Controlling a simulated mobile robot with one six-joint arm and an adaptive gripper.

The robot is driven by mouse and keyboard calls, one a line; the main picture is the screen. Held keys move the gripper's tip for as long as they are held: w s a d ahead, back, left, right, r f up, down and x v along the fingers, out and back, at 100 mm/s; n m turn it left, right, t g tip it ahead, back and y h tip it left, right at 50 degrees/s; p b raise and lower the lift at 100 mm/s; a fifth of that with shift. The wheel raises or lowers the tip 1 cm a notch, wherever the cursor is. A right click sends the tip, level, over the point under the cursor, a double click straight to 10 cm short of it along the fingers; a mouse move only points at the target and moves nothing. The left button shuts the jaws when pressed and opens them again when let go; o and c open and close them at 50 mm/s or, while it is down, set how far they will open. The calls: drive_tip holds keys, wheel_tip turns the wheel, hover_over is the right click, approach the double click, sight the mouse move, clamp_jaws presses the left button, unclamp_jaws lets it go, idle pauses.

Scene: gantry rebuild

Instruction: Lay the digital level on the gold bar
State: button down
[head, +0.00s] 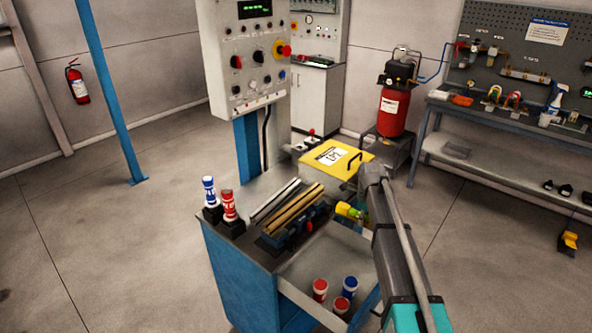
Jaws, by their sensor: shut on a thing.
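The gold bar (293,211) lies at a slant on a dark blue fixture on top of the blue cabinet, beside a silver bar (274,200). My gripper (358,213) is at the end of my arm, just right of the gold bar and apart from it, partly hidden by my arm link. It is shut on a small yellow-green thing (347,211), which I take to be the digital level. Its display and exact tilt are too small to tell.
A yellow panel with a black handle (338,158) lies behind the bars. Blue and red bottles (229,205) stand at the cabinet's left. An open drawer (290,291) with several red and blue cans juts out in front. A control column (240,60) rises behind.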

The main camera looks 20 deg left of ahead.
wheel_tip(320, 180, up, 8)
drive_tip(key=p, duration=0.6)
drive_tip(key=shift+f, duration=0.1)
